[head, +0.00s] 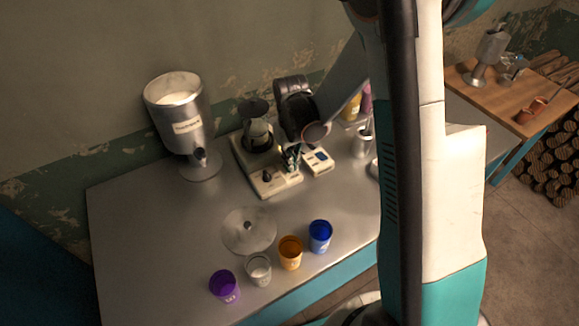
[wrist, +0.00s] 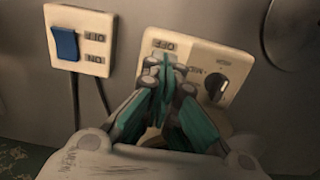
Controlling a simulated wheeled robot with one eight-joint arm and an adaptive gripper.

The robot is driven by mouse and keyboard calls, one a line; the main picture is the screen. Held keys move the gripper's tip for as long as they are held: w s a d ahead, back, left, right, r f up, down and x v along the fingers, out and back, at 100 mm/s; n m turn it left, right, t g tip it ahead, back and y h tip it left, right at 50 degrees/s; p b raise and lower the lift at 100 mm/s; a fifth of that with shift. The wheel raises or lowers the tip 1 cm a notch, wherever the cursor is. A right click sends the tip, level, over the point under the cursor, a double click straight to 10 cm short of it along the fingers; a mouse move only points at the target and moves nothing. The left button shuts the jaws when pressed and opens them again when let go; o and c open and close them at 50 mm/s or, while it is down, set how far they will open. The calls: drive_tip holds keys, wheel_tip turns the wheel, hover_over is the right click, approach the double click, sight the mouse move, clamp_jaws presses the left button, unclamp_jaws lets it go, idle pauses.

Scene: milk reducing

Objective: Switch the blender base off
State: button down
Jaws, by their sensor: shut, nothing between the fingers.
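The blender base (head: 269,185) is a cream unit with a dark knob, standing on the metal table with a glass jar (head: 258,135) at its back. In the wrist view, the base's cream panel (wrist: 215,62) shows an OFF label and the dark knob (wrist: 216,88) with a MILK-like marking beside it. My gripper (head: 291,158) is at the right part of the base. In the wrist view, my gripper (wrist: 165,72) is shut and empty, with its teal fingertips over the panel just below the OFF label. The fingers hide the panel's switch area; I cannot tell whether they touch it.
A separate cream box with a blue switch (wrist: 66,42) sits beside the base; it also shows in the head view (head: 319,162). A metal dispenser (head: 180,125) stands left. A round lid (head: 248,232) and several coloured cups, including an orange one (head: 290,252), are at the front.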

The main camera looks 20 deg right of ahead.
drive_tip(key=shift+f+b, duration=0.55)
drive_tip(key=shift+f, duration=0.15)
drive_tip(key=shift+r, duration=0.2)
drive_tip(key=shift+r+p, duration=2.05)
drive_tip(key=shift+r, duration=1.3)
